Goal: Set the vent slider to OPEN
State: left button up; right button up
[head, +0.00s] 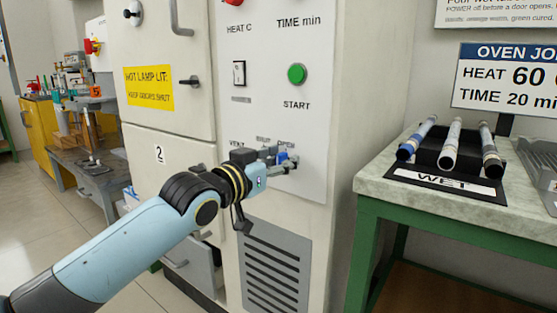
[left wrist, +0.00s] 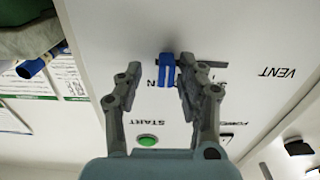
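The vent slider's blue knob (head: 283,157) is on the white oven panel, below the OPEN label in the head view and partly hidden by my fingers. In the left wrist view, where the panel appears upside down, the blue knob (left wrist: 167,72) is beside the letter N, on the far side from the word VENT. My left gripper (head: 287,162) is at the panel with its fingers apart. In the wrist view the knob is between the fingertips (left wrist: 160,76), right by the right-hand finger; I cannot tell whether they touch. My right gripper is out of view.
A green START button (head: 297,74) and a black switch (head: 239,73) are above the slider. A vent grille (head: 273,270) is below. A green-framed table (head: 378,186) at the right holds a black WET rack (head: 440,178) with rods.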

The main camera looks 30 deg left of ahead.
pick_arm(q)
jog(key=shift+s, duration=0.25)
jog(key=s+a, duration=0.1)
jog(key=s, duration=1)
jog(key=shift+s, duration=0.25)
jog(key=shift+r, duration=0.1)
